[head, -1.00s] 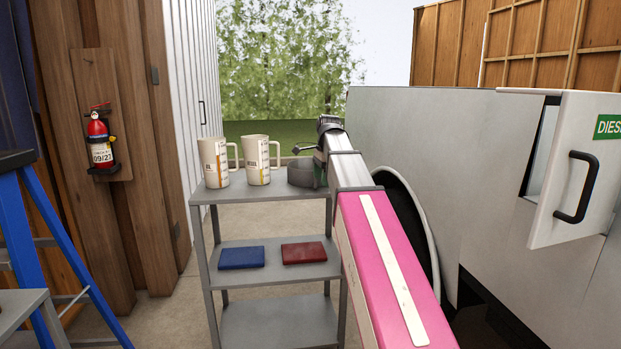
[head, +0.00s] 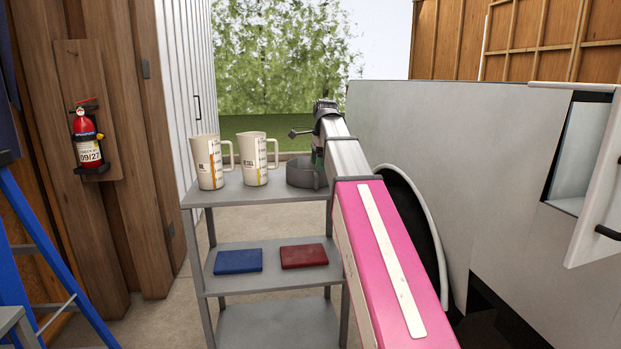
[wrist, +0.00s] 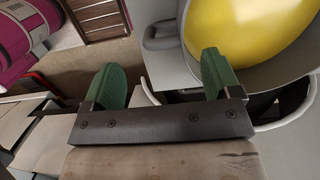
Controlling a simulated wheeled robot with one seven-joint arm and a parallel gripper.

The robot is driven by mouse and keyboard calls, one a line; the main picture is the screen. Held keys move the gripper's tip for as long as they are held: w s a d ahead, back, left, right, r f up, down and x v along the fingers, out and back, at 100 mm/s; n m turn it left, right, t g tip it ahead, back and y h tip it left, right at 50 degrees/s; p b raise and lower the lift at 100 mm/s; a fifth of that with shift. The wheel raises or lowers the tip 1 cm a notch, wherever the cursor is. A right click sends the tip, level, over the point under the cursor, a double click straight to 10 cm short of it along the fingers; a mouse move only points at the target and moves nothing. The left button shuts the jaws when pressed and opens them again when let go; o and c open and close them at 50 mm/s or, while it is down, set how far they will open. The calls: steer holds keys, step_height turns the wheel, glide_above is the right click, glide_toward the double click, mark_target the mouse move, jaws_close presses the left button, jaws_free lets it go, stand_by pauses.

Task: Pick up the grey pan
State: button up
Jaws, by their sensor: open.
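The grey pan (head: 302,174) is a low round vessel on the right end of the cart's top shelf in the head view. My arm partly covers its right side. In the wrist view the grey rim of a vessel with a smooth yellow inside (wrist: 262,28) fills the upper right; it appears to be the pan. A grey loop handle (wrist: 160,37) sticks out to its left. My gripper (wrist: 160,76) is open, its two green fingers apart with nothing held. The handle lies just beyond the gap; the right finger overlaps the rim, and I cannot tell whether it touches.
Two pale jugs (head: 231,160) stand left of the pan on the grey cart (head: 258,190). A blue book-like block (head: 238,261) and a red one (head: 304,256) lie on its middle shelf.

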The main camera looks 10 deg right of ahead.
mark_target(316, 181)
steer(key=f, duration=0.5)
steer(key=a+f, duration=0.1)
steer(key=f, duration=0.1)
steer(key=shift+w+f, duration=0.2)
steer(key=shift+w, duration=0.05)
steer(key=c, duration=1.4)
